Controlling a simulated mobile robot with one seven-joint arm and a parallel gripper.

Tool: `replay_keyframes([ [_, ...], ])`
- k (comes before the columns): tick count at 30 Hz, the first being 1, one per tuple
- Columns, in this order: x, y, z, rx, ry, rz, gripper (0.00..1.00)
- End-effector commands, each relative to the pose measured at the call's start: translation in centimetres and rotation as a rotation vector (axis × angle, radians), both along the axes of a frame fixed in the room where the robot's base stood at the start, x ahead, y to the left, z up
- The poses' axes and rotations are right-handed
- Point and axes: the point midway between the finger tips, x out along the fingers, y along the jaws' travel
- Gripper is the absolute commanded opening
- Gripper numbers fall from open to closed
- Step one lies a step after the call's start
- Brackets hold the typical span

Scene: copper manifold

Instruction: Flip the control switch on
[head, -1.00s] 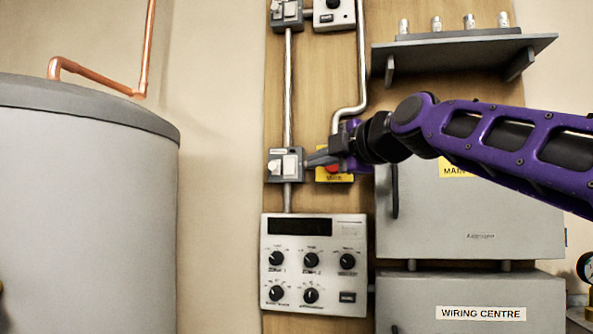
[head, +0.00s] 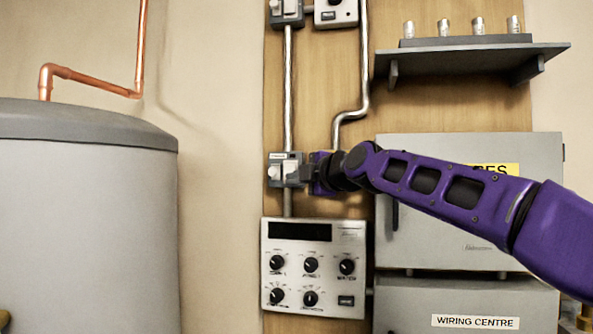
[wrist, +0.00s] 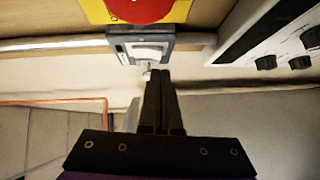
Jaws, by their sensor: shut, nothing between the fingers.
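The control switch looks to be the small grey box with white parts (head: 274,171) on the wooden board, left of my gripper. Its grey housing and white plate also show in the wrist view (wrist: 146,50), with a small pale lever sticking out toward my fingers. My gripper (head: 300,173) is shut and empty, right at the box in the head view and covering part of its right side. In the wrist view its fingertips (wrist: 159,76) are beside the lever; I cannot tell whether they touch it. The lever's on or off position is not clear.
A red button on a yellow plate (wrist: 140,8) sits close beside the switch. A control panel with knobs (head: 313,250) is below it, and grey cabinets (head: 455,215) are behind my arm. A metal conduit (head: 288,100) rises above. A grey tank (head: 85,220) stands left.

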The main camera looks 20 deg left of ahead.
Motion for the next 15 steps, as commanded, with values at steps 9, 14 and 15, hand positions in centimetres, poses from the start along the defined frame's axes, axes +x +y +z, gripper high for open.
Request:
replay_keyframes([
  [9,1.7,0.2,-0.2,-0.001,-0.001,0.000,0.00],
  [14,1.7,0.1,-0.2,-0.001,-0.002,0.000,0.00],
  [15,1.7,0.1,-0.2,-0.001,-0.002,0.000,0.00],
])
